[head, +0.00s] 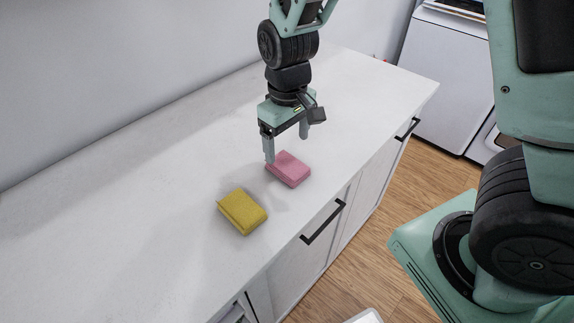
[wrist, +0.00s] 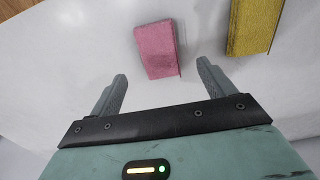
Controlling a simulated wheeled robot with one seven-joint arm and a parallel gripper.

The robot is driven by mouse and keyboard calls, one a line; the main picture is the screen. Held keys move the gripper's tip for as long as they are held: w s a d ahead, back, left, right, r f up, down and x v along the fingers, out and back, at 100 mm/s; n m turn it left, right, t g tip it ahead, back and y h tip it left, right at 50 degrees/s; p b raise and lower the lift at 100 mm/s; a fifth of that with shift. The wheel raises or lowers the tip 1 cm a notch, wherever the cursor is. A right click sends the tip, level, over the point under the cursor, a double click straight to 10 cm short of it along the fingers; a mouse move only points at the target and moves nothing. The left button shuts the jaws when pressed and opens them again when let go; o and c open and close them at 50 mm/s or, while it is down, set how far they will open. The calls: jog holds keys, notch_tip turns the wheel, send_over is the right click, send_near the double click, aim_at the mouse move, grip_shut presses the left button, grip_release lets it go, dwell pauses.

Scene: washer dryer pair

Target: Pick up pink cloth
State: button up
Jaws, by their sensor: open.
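The pink cloth (head: 289,168) is a folded block lying flat on the white counter. My gripper (head: 286,148) points down just behind and above it in the head view, with its fingers spread. I cannot tell the exact height of the fingertips above the counter.
A yellow cloth (head: 242,211) lies on the counter, nearer the front left; it also shows in the wrist view (wrist: 254,26). The counter (head: 110,200) is otherwise clear. A wall runs behind it. Black handles (head: 323,222) stick out from the cabinet front. A white appliance (head: 447,80) stands beyond.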

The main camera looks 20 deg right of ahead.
aim_at(288, 164)
jog(key=shift+f+p, duration=0.4)
jog(key=shift+f, duration=2.95)
jog(key=shift+c, duration=0.3)
jog(key=c, duration=1)
